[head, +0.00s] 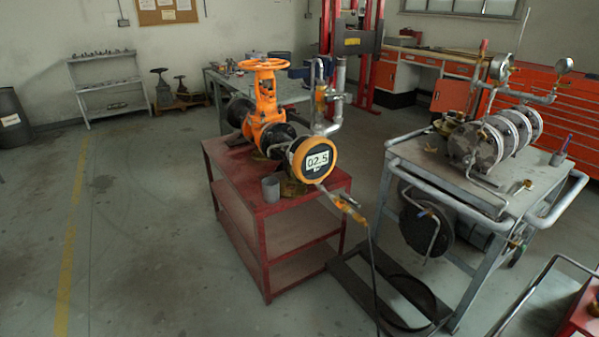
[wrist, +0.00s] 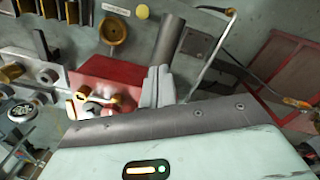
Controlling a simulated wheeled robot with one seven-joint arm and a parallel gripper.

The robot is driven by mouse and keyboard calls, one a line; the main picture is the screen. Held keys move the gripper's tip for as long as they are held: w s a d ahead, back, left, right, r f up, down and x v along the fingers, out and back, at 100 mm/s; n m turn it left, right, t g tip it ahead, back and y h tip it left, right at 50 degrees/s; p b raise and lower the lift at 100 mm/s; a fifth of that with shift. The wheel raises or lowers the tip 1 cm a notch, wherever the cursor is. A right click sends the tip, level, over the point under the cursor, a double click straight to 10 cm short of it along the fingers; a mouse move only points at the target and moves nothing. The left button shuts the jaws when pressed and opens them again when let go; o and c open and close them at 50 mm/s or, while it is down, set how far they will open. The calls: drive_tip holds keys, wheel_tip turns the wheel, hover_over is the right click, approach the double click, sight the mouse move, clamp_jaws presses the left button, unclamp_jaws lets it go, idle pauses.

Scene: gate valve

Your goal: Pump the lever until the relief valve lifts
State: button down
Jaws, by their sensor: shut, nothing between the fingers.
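In the head view, the orange gate valve (head: 265,110) stands on a red cart, with a round gauge (head: 313,159) that seems to read 02.5. A brass fitting with grey pipes (head: 321,97), possibly the relief valve, rises behind the gauge. In the wrist view, my gripper (wrist: 158,80) is shut, its grey fingers close together. A dark grey round bar (wrist: 170,38), likely the lever, runs up from just behind the fingertips; I cannot tell whether they touch it. A red block with brass fittings (wrist: 108,75), likely the pump, lies left of the fingers. The head view does not show my gripper.
The red cart (head: 238,212) has a black hose (head: 373,262) hanging at its right. A grey bench (head: 400,150) with flanged pipework stands right of it. A red block (head: 585,318) and a tubular rail (head: 530,290) fill the lower right corner. The floor at left is clear.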

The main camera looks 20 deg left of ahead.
wheel_tip(320, 180, up, 12)
drive_tip(key=p, duration=1)
drive_tip(key=shift+r, duration=0.1)
wheel_tip(320, 180, down, 13)
drive_tip(key=b, duration=0.9)
drive_tip(key=shift+b, duration=0.35)
drive_tip(key=shift+r+p, duration=0.25)
drive_tip(key=shift+p, duration=0.05)
wheel_tip(320, 180, up, 12)
drive_tip(key=p, duration=1.1)
drive_tip(key=shift+r, duration=0.25)
